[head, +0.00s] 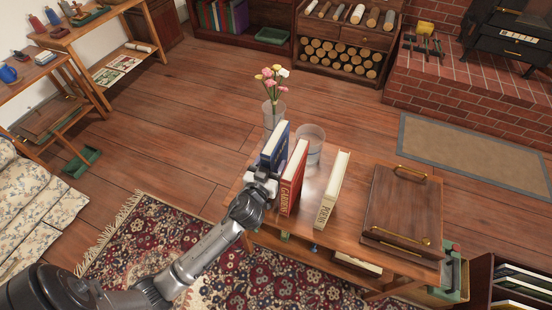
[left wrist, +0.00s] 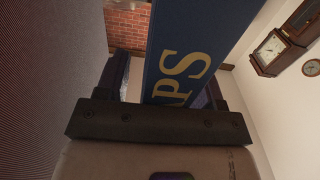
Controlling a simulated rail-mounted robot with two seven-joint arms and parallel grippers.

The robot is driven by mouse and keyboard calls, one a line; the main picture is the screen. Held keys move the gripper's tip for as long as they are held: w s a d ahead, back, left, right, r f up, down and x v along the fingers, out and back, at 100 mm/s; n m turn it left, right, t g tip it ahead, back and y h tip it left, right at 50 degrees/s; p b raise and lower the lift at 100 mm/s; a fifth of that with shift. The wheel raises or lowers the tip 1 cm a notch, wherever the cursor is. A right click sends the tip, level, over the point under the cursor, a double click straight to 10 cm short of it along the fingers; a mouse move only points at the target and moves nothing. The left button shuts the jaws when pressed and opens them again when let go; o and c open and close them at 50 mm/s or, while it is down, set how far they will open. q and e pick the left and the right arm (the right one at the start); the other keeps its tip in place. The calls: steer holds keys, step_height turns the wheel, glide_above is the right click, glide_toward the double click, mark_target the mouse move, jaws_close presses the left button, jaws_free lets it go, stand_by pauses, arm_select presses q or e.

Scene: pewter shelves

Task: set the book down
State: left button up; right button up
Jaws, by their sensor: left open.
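A blue book (head: 276,146) stands upright on the low wooden table (head: 232,203), at the left of a row of books. My left gripper (head: 264,180) is at its near edge. In the left wrist view the blue book (left wrist: 198,45), with yellow letters ending in "APS", rises between the two fingers of my left gripper (left wrist: 165,88). The jaws are open, with a gap beside the book on the left; contact on the right cannot be made out. The book's bottom edge is hidden by the gripper and the red book. My right gripper is not in view.
A red book (head: 293,178) stands close to the right, then a cream book (head: 332,193). Behind are a clear glass container (head: 310,145) and a flower vase (head: 273,112). A wooden case (head: 402,207) lies at the table's right.

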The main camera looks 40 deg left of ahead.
arm_select(q)
steer(key=shift+r, duration=0.1)
jaws_close()
stand_by(0.5)
